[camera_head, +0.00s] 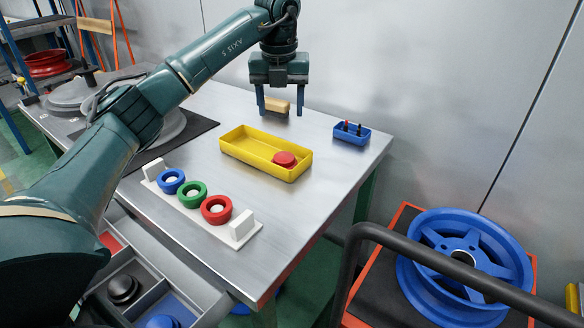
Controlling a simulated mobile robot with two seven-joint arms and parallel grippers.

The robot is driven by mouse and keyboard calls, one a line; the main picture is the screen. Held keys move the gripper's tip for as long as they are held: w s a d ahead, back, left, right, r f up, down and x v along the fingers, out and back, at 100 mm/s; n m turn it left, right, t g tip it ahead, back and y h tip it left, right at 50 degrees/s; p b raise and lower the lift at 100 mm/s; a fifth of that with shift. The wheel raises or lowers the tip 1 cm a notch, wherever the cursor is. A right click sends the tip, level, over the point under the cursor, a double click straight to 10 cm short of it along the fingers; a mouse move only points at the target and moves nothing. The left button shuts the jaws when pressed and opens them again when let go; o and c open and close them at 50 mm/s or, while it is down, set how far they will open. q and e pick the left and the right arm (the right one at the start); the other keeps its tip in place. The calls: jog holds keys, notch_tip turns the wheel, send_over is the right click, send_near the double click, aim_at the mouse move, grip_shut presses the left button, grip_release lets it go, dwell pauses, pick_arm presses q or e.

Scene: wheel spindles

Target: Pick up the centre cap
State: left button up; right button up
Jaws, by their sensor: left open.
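A round red cap (284,159), which looks like the centre cap, lies in the right end of a yellow tray (235,152) on the metal table. My left gripper (280,112) is open, pointing down, beyond the tray near the back of the table. A tan wooden block (277,104) shows between its fingers; I cannot tell whether it is between them or behind them. The cap is apart from the gripper, nearer to the camera. My right gripper is not in view.
A white rack (245,226) holds blue, green and red rings at the front. A small blue bin (351,133) stands at the right. A blue wheel (465,262) lies beyond a dark rail at the lower right. An open drawer (150,290) is below the table.

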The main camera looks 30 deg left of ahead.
pick_arm(q)
send_over(284, 157)
jog(key=f, duration=0.7)
jog(key=shift+s+f+b, duration=0.35)
jog(key=shift+w+f+b, duration=0.15)
jog(key=shift+w+f, duration=0.05)
jog(key=shift+f, duration=1.2)
jog(key=shift+w+f+b, duration=0.15)
jog(key=shift+f, duration=1.2)
jog(key=c, duration=0.8)
